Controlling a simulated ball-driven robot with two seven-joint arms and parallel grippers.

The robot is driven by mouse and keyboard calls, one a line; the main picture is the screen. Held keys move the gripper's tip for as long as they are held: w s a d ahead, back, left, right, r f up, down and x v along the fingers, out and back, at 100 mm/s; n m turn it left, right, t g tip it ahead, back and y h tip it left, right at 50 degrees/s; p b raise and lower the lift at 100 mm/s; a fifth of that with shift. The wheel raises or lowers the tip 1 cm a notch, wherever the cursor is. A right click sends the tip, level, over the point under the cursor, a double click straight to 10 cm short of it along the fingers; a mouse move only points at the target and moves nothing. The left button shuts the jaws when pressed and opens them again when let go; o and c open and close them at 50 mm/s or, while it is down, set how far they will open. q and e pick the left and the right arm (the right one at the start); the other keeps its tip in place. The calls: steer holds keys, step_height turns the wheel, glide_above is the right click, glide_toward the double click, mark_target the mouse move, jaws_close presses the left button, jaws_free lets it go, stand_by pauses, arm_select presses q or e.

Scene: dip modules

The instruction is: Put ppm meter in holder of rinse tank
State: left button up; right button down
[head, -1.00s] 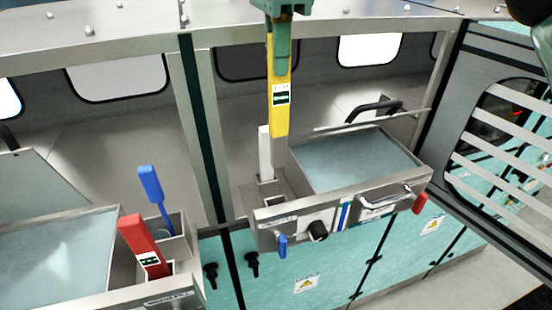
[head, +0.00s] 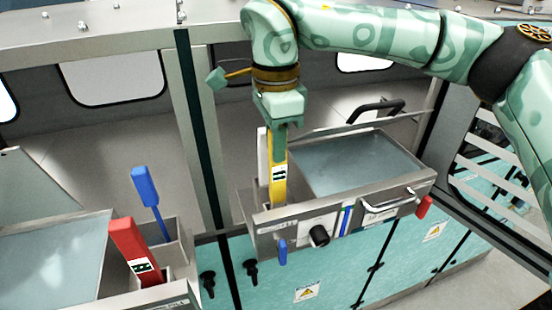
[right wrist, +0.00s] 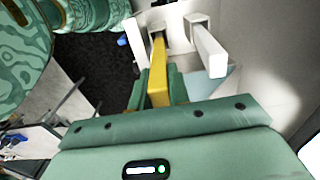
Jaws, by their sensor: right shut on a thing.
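A yellow meter (head: 278,188) with a small dark display hangs upright from my right gripper (head: 279,128). The gripper is shut on its upper end. In the right wrist view the yellow meter (right wrist: 157,78) points away from my right gripper (right wrist: 153,92), its far end at a square holder slot (right wrist: 154,23). In the head view its lower end is down inside the holder (head: 246,203) at the left side of the right tank (head: 420,184); how deep is hidden. Tank labels are too small to read. My left gripper is out of view.
A white meter (head: 262,148) stands just beside the yellow one, in the neighbouring slot. A red meter (head: 128,240) and a blue one (head: 149,192) stand at the left tank (head: 70,217). A metal post (head: 191,120) rises between the tanks.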

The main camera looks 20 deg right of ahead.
steer(key=shift+f, duration=1.9)
steer(key=shift+f, duration=0.15)
steer(key=c, duration=1.3)
jaws_free()
step_height(320, 180, up, 12)
steer(key=shift+r+p, duration=0.2)
steer(key=shift+p, duration=0.15)
